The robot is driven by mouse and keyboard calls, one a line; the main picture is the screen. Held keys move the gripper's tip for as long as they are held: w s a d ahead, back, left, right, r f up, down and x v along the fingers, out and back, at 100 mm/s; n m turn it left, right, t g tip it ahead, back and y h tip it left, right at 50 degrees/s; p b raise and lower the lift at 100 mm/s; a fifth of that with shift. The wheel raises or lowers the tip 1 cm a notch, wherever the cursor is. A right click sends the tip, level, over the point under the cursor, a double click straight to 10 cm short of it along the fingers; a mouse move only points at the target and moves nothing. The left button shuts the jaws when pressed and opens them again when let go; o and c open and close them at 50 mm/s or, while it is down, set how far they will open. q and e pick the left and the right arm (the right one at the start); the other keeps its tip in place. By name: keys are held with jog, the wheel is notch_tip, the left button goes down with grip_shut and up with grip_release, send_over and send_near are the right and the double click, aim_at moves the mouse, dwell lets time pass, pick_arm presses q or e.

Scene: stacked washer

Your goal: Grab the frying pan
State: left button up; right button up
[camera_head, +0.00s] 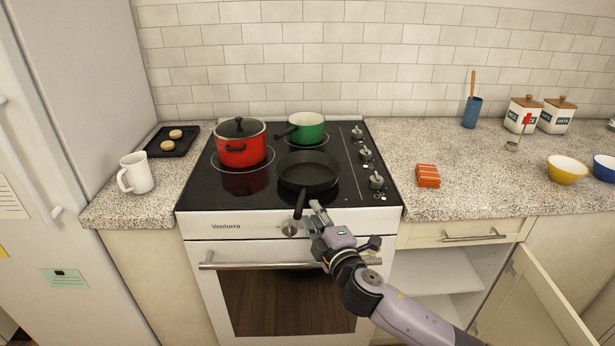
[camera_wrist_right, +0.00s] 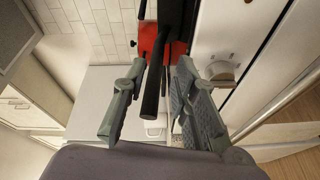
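The black frying pan (camera_head: 309,171) sits on the front part of the dark cooktop. Its handle (camera_head: 299,204) points toward me over the stove's front edge. My right gripper (camera_head: 313,214) is at the stove front, just right of the handle's end. In the right wrist view the gripper (camera_wrist_right: 161,68) is open, with the dark handle (camera_wrist_right: 152,92) showing between its two fingers. Gaps show on both sides of the handle, and I see no grip on it. My left gripper is not in view.
A red pot (camera_head: 240,150) and a green pan (camera_head: 307,129) stand on the cooktop (camera_head: 345,195). Knobs (camera_head: 376,181) line its right side. An oven handle (camera_head: 230,266) is below. A mug (camera_head: 135,173) stands left. A cabinet door (camera_head: 535,300) hangs open at lower right.

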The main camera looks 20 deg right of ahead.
aim_at(302, 195)
jog(key=shift+w+a+r+p, duration=0.1)
jog(key=shift+w+a+p, duration=0.1)
jog(key=shift+w, duration=0.95)
jog(key=shift+w+a+f+p, duration=0.1)
jog(key=shift+w+p, duration=0.05)
jog(key=shift+w, duration=1.05)
jog(key=shift+w+a+r+p, duration=0.1)
jog(key=shift+w+a+p, duration=0.1)
jog(key=shift+w, duration=0.95)
jog(key=shift+c, duration=0.2)
grip_shut()
jog(key=shift+d+r, duration=0.1)
